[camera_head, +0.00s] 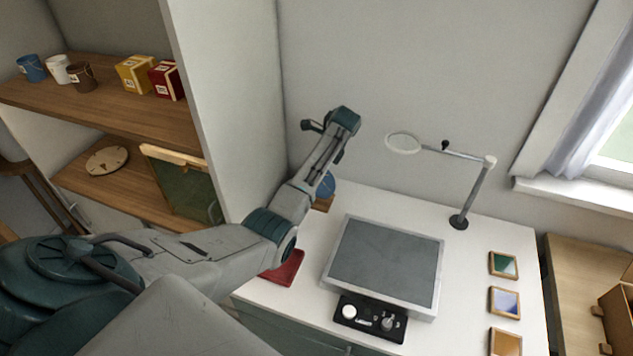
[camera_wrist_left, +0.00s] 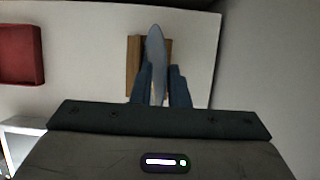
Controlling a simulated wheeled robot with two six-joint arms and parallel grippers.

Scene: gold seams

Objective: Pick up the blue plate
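The blue plate (camera_wrist_left: 155,48) stands on edge, seen nearly edge-on, in a wooden stand (camera_wrist_left: 133,65) in the left wrist view. In the head view the plate (camera_head: 327,186) shows at the back left of the white table, partly hidden by my left arm. My left gripper (camera_wrist_left: 160,82) has one finger on each side of the plate's near part. Its fingers look apart, with narrow gaps beside the plate; contact is not clear. The fingers cannot be made out in the head view. My right gripper is in neither view.
A red tray (camera_head: 286,268) lies at the table's left edge. A grey panel (camera_head: 388,262), a control box (camera_head: 370,318) and a magnifier stand (camera_head: 459,221) occupy the middle. Small framed tiles (camera_head: 504,303) line the right. A shelf unit (camera_head: 110,115) stands left.

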